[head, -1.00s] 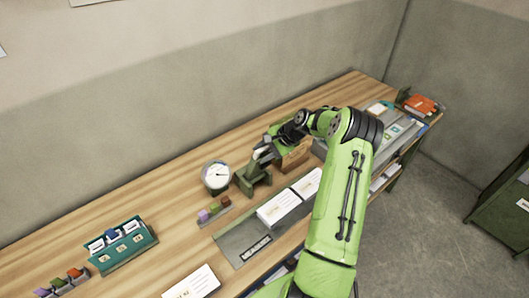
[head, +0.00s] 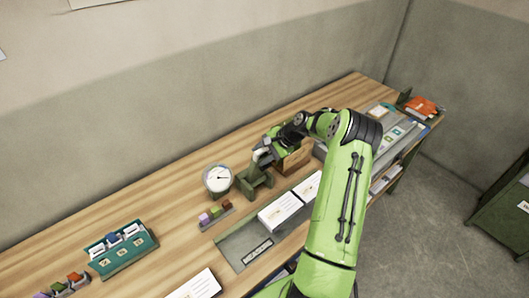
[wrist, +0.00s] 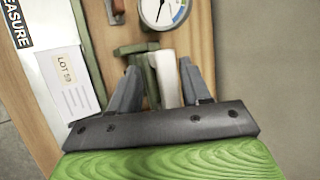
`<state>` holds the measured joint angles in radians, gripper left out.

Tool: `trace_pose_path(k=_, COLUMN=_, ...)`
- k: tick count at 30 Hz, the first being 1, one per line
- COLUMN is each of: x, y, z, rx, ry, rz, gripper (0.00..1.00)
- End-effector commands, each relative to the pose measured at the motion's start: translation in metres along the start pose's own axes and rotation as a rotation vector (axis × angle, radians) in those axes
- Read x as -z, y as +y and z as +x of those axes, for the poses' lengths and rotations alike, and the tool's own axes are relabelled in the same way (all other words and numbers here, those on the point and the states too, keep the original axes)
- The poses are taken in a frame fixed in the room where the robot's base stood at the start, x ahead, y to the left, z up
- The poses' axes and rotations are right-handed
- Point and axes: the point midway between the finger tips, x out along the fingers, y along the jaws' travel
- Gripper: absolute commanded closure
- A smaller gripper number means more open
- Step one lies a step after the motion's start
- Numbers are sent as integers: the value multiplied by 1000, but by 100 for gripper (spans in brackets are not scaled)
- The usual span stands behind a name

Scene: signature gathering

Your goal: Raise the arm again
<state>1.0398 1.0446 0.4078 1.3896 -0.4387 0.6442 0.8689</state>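My gripper (head: 262,153) is low over the bench, at the top of a small dark green stand (head: 256,179). In the wrist view my gripper (wrist: 158,66) has its two grey fingers spread apart. A pale, lever-like bar (wrist: 167,78) and a green bar (wrist: 150,76) of the stand lie between or just beyond the fingers. Gaps show beside them, and I cannot tell whether a finger touches either bar. The round white dial gauge (head: 218,178) stands just left of the stand; part of it shows in the wrist view (wrist: 164,10). My green arm reaches in from the lower right.
A grey tray (head: 236,247) marked MEASURE holds white paper stacks (head: 281,212). A wooden box (head: 294,158) is close behind my gripper. Small coloured blocks (head: 215,214) and a teal card holder (head: 122,250) lie to the left. The wooden bench top (head: 180,205) is clear between them.

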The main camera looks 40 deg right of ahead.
Motion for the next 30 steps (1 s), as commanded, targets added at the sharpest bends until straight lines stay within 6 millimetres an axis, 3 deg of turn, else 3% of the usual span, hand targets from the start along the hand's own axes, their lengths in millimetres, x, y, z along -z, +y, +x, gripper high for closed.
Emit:
trace_pose_path(k=5, x=1, y=-2, z=-25, rx=7, ry=6, rz=-4, gripper=57)
trace_pose_path(k=15, x=1, y=-1, z=-120, rx=5, ry=5, rz=-2, gripper=57)
trace_pose_path(k=18, x=1, y=0, z=-141, rx=4, ry=3, rz=0, gripper=57)
trace_pose_path(k=23, x=0, y=0, z=-157, rx=2, ry=1, rz=-2, gripper=57)
trace_pose_path(k=30, x=0, y=0, z=-158, rx=1, ry=0, rz=-1, gripper=57)
